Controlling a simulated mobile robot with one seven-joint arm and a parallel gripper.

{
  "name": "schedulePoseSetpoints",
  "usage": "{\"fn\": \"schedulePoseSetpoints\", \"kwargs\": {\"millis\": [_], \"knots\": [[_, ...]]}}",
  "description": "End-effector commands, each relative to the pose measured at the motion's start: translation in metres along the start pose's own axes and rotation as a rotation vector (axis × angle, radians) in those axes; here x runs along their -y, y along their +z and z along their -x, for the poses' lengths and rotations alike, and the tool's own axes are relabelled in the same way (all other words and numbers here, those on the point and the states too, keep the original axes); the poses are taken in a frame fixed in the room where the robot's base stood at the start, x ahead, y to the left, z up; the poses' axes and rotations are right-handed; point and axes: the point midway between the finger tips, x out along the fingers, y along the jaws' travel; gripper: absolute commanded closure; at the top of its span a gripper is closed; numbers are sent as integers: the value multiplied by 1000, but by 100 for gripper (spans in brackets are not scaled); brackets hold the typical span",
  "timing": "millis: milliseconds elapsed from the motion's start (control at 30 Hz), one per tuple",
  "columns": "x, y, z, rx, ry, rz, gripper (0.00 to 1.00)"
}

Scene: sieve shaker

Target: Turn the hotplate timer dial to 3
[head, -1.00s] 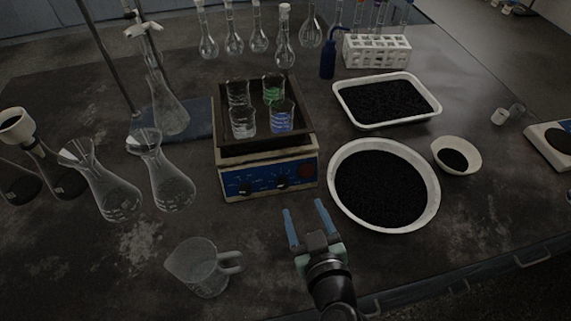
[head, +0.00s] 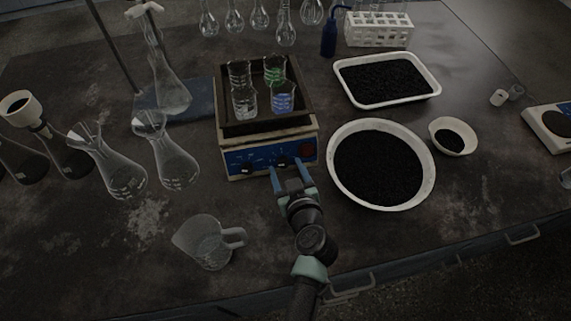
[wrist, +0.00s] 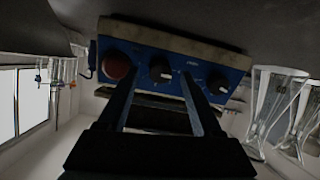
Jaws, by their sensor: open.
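The hotplate (head: 262,152) stands mid-table with its blue front panel facing me. The panel carries a black dial (head: 283,162) near its middle, another black dial (head: 246,168) to the left and a red round knob (head: 306,151) to the right. Labels are too small to read, so I cannot tell which dial is the timer. My gripper (head: 287,167) is open and empty, fingers pointing at the panel around the middle dial. In the wrist view, turned upside down, the middle dial (wrist: 160,70) shows between the fingers (wrist: 159,76); contact is unclear.
Several beakers, one with blue liquid (head: 284,98), stand in the tray on the hotplate. A round white basin (head: 427,185) of black grains is close on the right. A glass jug (head: 208,243) stands front left, with flasks (head: 172,165) beyond it.

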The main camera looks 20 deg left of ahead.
Motion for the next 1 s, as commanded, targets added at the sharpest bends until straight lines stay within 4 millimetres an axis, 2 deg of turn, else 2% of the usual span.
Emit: {"fn": "schedulePoseSetpoints", "kwargs": {"millis": [200, 500, 567, 867, 900, 1000], "knots": [[0, 0, -14, -1, -1, 0, 33], [0, 0, -15, 0, -1, 0, 33], [0, 0, -15, 0, 0, 0, 42], [0, 0, -15, 0, -1, 0, 96], [0, 0, -15, 0, -1, 0, 100], [0, 0, -15, 0, -1, 0, 100]]}}
